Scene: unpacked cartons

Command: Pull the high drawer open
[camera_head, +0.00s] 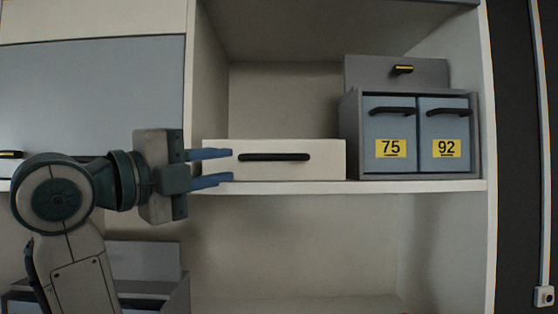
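A white drawer front (310,170) with a long dark bar handle (274,157) sits on the shelf (400,186) in the middle of the view. My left gripper (232,167) is at its left side, with its two blue fingers spread apart and pointing right. The fingers overlap the left part of the drawer front, just left of the handle, and nothing is between them. I cannot tell whether the fingers touch the drawer front. My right gripper is not in view.
A grey cabinet (418,92) with two blue-grey doors labelled 75 (390,128) and 92 (443,127) stands to the right. A grey box with a yellow-marked handle (403,69) sits above it. A grey-blue panel (90,95) is at the left.

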